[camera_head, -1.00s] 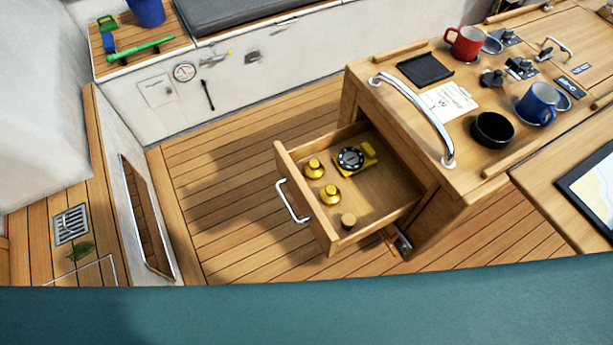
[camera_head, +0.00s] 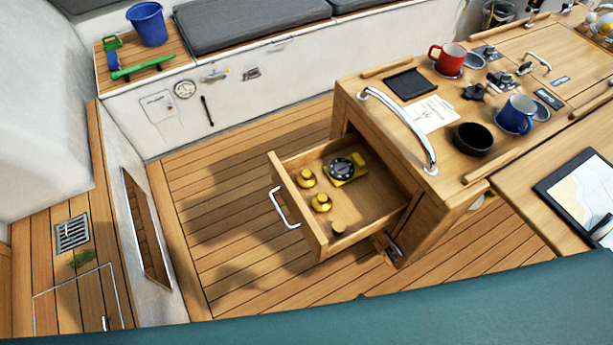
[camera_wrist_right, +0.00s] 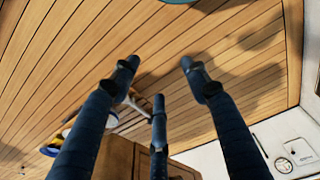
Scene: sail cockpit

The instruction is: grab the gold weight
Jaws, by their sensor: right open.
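A small brown knobbed piece (camera_head: 338,228) stands by the drawer's near side. A black and yellow compass (camera_head: 343,169) lies near the far side. My right gripper (camera_wrist_right: 158,82) shows only in the right wrist view, its fingers spread and empty over floor planks. I cannot make out the weights there. My left gripper is not in view.
The counter (camera_head: 450,175) above the drawer carries a red mug (camera_head: 447,60), a blue mug (camera_head: 515,115) and a black bowl (camera_head: 473,139). A metal rail (camera_head: 405,125) runs along its edge. The plank floor (camera_head: 230,210) left of the drawer is clear.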

